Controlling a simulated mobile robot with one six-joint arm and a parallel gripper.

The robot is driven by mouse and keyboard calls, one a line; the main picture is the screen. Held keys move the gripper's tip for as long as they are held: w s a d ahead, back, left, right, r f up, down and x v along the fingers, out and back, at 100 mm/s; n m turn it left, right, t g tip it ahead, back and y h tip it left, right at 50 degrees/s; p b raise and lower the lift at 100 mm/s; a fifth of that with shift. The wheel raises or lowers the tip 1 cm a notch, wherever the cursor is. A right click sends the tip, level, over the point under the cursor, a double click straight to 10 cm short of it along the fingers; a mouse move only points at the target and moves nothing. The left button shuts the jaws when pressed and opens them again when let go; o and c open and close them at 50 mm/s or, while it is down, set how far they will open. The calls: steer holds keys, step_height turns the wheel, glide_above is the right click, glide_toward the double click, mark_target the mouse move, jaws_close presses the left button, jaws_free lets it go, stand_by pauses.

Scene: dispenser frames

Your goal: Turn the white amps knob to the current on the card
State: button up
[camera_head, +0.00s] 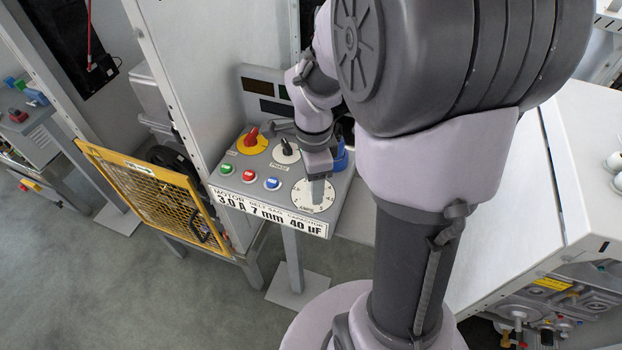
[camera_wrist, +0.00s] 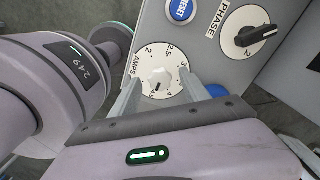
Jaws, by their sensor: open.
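The white amps knob (camera_wrist: 160,78) sits at the centre of a round white dial (camera_wrist: 147,76) marked with numbers around its rim, among them 2, 2.5, 3 and 4. Its pointer direction is too small to read surely. My gripper (camera_wrist: 162,80) is open, with one finger on each side of the dial and the knob between them; whether they touch it I cannot tell. The card (camera_head: 268,210) on the panel's front edge reads motor 3.0 A, 7 mm and 40 µF.
The grey panel (camera_head: 237,200) also carries a red switch on yellow (camera_head: 252,141), a black phase knob (camera_head: 287,150), green, red and blue buttons (camera_head: 272,183), and a blue part (camera_head: 341,157) close right of my gripper. A yellow mesh guard (camera_head: 150,195) stands left.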

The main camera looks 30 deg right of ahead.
steer(key=shift+c, duration=0.2)
jaws_close()
